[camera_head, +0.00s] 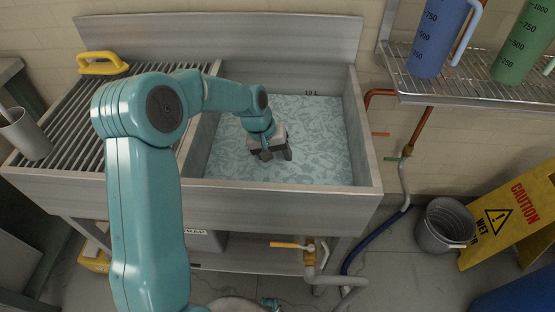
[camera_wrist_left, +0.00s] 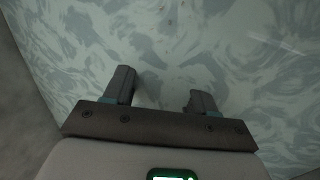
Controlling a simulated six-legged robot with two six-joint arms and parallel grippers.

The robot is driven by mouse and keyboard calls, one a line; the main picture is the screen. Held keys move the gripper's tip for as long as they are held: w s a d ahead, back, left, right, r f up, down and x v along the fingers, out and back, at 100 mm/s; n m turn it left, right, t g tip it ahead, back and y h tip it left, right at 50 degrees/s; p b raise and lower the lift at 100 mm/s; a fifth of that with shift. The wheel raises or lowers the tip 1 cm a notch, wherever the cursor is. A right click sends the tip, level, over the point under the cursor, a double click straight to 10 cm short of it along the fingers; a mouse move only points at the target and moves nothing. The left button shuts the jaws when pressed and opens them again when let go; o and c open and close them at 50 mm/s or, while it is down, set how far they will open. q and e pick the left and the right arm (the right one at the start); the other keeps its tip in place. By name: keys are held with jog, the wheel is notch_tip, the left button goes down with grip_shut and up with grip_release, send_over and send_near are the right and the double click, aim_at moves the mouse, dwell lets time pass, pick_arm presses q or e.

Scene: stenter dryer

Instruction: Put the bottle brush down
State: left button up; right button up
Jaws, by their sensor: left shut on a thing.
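My left gripper (camera_head: 274,155) reaches down into the sink basin, low over or at the cloudy, pale blue-patterned water (camera_head: 318,140). In the left wrist view its two dark fingers (camera_wrist_left: 160,86) stand some way apart over the same water. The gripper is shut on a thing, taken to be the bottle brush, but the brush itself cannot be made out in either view. My right gripper is not in view.
A ribbed drainboard (camera_head: 75,125) left of the basin holds a yellow-handled object (camera_head: 102,64). A grey cup (camera_head: 24,135) with a stick stands at its left edge. A wire shelf (camera_head: 480,85) holds blue (camera_head: 437,35) and green (camera_head: 522,50) jugs. A bucket (camera_head: 445,225) stands on the floor.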

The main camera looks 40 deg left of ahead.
pick_arm(q)
jog(key=shift+f, duration=0.2)
jog(key=o, duration=1)
jog(key=shift+f, duration=0.1)
jog(key=shift+o, duration=0.2)
jog(key=shift+r, duration=0.4)
jog(key=p+v, duration=0.1)
jog(key=v, duration=1)
jog(key=shift+r+p, duration=0.3)
jog(key=shift+p, duration=0.1)
jog(key=shift+a, duration=0.15)
